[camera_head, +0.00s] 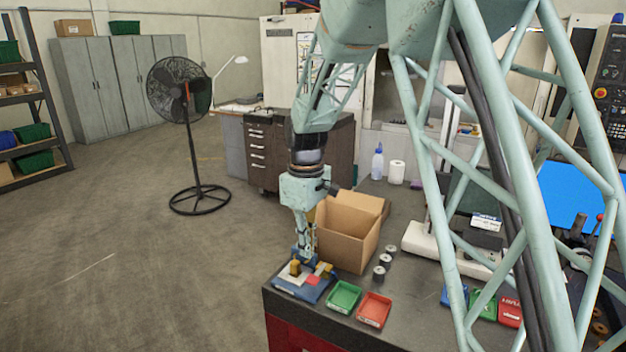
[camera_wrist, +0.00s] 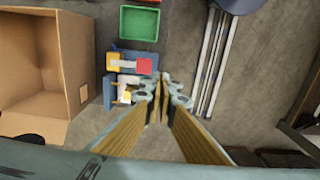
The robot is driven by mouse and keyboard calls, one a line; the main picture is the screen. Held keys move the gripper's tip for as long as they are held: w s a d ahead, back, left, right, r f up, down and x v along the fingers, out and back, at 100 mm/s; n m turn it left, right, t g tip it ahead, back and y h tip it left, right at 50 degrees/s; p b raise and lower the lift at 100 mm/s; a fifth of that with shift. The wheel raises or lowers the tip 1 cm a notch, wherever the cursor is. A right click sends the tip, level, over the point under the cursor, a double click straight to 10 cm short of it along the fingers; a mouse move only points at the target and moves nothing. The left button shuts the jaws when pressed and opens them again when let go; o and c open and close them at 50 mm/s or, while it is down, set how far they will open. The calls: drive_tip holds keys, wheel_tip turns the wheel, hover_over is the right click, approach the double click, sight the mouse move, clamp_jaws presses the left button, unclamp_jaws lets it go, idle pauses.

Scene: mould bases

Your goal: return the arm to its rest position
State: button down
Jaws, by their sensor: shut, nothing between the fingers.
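My gripper (camera_head: 304,258) points down above the front left part of the workbench (camera_head: 405,245). In the wrist view its fingertips (camera_wrist: 162,88) are close together with nothing between them. Below and beside them lies a blue mould base (camera_head: 290,288) with yellow, pale and red pieces on it. The mould base (camera_wrist: 136,52) also shows just left of the fingertips in the wrist view. The fingers partly cover it, and I cannot tell the exact height of the gap from the head view.
An open cardboard box (camera_head: 343,243) stands close behind my gripper. A green tray (camera_head: 343,297) and a red tray (camera_head: 374,310) lie right of the mould base. A black fan (camera_head: 190,120) stands on open floor at left.

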drive_tip(key=s+d+r+m+t+b, duration=0.1)
drive_tip(key=s+d+r+m+b, duration=0.15)
drive_tip(key=s+d+r, duration=0.65)
drive_tip(key=s+d+r+m+t+b, duration=0.1)
drive_tip(key=s+d+r+m+b, duration=0.15)
drive_tip(key=s+d+r, duration=0.65)
drive_tip(key=s+d+f+m+b, duration=0.1)
drive_tip(key=s+d+m, duration=0.1)
drive_tip(key=s, duration=0.7)
drive_tip(key=s+d+f+m+t+b, duration=0.1)
drive_tip(key=s+f+m+b, duration=0.1)
drive_tip(key=s, duration=0.8)
drive_tip(key=s+d+f+m+t+b, duration=0.1)
drive_tip(key=s+d+f+m, duration=0.1)
drive_tip(key=s, duration=0.7)
drive_tip(key=shift+s+d+m+b, duration=0.3)
drive_tip(key=shift+m+b, duration=0.1)
drive_tip(key=shift+m, duration=0.1)
